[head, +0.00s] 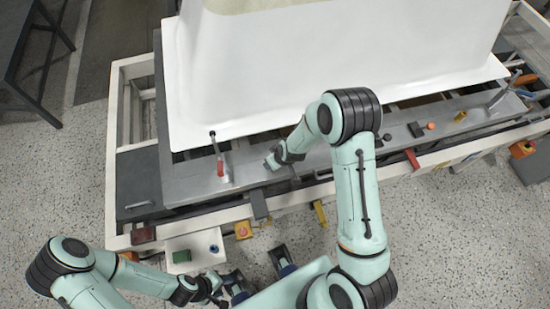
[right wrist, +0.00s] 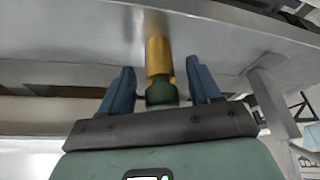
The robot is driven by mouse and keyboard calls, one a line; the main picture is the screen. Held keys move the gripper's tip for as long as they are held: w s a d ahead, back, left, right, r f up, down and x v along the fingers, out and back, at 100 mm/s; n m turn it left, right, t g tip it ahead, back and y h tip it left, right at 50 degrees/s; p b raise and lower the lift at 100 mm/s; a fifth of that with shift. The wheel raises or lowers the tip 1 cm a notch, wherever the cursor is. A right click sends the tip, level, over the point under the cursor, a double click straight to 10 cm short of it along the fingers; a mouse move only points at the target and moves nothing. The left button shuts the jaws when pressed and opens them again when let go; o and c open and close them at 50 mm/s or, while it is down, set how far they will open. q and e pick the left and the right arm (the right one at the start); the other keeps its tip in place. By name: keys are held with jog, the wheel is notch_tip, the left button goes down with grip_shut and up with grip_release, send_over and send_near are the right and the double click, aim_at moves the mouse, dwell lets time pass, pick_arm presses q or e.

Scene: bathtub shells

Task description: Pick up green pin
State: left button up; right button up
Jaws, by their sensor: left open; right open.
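In the right wrist view a pin with a dark green end (right wrist: 161,92) and a gold cylindrical body (right wrist: 159,55) stands out from a grey metal surface. My right gripper (right wrist: 163,75) is open, with its blue fingers on either side of the pin and visible gaps between. In the head view my right gripper (head: 272,161) is at the grey metal rail (head: 195,182); the pin there is hidden by the gripper and arm. My left gripper (head: 216,290) is open and empty at the bottom left, below a pale tray.
A large white tub shell (head: 330,60) rests on the frame behind the rail. A red-handled clamp (head: 219,165) stands left of my right gripper. The pale tray (head: 195,240) holds a green block (head: 181,256) and a blue round part (head: 213,248).

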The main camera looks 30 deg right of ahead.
jog(key=c, duration=1)
jog(key=shift+c, duration=0.2)
jog(key=shift+r, duration=0.15)
